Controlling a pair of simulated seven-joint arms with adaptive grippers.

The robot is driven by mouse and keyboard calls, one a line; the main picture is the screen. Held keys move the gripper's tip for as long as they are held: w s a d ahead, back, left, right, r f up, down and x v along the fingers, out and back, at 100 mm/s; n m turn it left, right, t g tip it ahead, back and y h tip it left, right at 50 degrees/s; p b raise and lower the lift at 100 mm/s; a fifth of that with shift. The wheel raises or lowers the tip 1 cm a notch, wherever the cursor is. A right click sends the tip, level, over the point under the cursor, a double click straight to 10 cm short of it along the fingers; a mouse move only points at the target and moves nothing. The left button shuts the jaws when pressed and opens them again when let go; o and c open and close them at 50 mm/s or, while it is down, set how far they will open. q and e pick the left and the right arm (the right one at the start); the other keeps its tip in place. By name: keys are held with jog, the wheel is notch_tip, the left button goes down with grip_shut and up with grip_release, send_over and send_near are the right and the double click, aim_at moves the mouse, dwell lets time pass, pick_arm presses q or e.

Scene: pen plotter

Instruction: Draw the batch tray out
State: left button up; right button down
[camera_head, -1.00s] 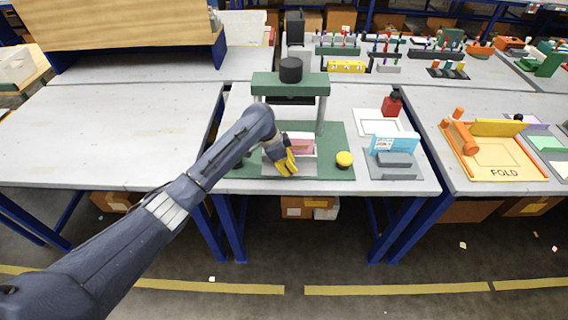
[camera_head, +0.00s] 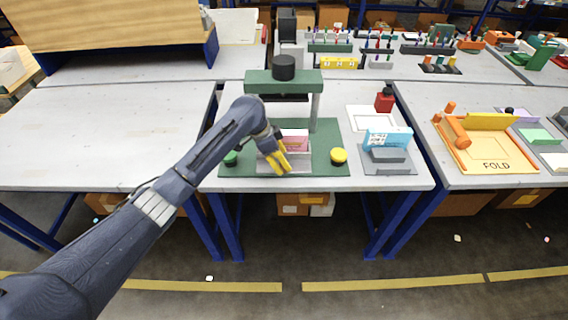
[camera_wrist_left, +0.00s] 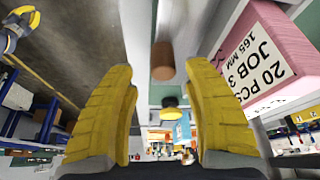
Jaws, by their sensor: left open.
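The light grey batch tray (camera_head: 266,166) sits on the green base of the press, with a pink block (camera_head: 295,134) in it. In the left wrist view the pink block (camera_wrist_left: 265,55) reads "20 PCS JOB 3 165 MM". A brown knob (camera_wrist_left: 162,62) shows there against a pale grey strip, probably the tray's front. My left gripper (camera_head: 281,166) is at the tray's front and hides part of it. Its yellow fingers (camera_wrist_left: 165,105) are open, with the knob beyond the gap between them; no contact shows. A yellow and blue gripper, probably my right (camera_wrist_left: 20,28), shows at the wrist view's upper left.
The green press frame (camera_head: 283,80) stands over the tray. A yellow button (camera_head: 338,156) and a green button (camera_head: 231,158) flank it on the base. A blue-labelled box on a grey stand (camera_head: 388,154) is to the right. The left table (camera_head: 100,130) is bare.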

pick_arm(q)
jog(key=v, duration=0.9)
jog(key=shift+r, duration=0.2)
jog(key=shift+s, duration=0.15)
